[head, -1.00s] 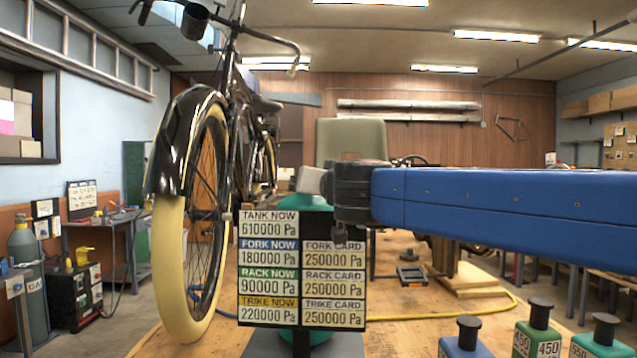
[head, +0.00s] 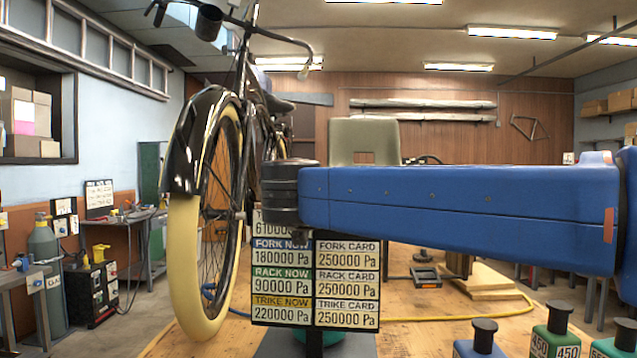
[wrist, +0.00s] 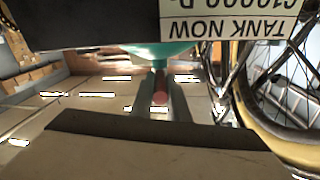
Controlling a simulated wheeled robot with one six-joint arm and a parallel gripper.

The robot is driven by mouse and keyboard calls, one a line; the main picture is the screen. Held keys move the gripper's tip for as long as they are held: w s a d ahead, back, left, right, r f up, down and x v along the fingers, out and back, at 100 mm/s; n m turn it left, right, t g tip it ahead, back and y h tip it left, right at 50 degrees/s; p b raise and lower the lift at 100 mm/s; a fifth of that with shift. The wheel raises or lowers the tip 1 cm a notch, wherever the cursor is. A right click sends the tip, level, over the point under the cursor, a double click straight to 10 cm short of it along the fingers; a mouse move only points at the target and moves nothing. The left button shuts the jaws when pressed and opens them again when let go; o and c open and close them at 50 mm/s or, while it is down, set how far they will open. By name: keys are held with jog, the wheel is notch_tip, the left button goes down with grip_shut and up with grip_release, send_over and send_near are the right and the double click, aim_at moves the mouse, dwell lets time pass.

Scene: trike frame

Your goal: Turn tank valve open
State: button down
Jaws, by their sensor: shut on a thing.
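The green tank (head: 318,337) stands behind the black reading board (head: 316,283) in the head view, mostly hidden by it. In the wrist view, the picture is upside down, and the teal tank (wrist: 158,48) shows below the board's TANK NOW label (wrist: 232,26). My gripper (wrist: 161,108) has its two dark fingers on either side of a small reddish knob, the tank valve (wrist: 160,97), and is shut on it. How far the valve is turned I cannot tell. In the head view my gripper is hidden behind my blue arm.
A bicycle with a cream front tyre (head: 183,265) stands close on the left of the board. Several bottles with black caps, one blue (head: 480,345), stand at the lower right. The board reads fork 180000, rack 90000, trike 220000 Pa.

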dwell(0.4)
jog(key=c, duration=1.7)
grip_release()
jog(key=s, duration=1.1)
jog(key=s+a, duration=0.1)
jog(key=s, duration=0.5)
jog(key=shift+s, duration=0.2)
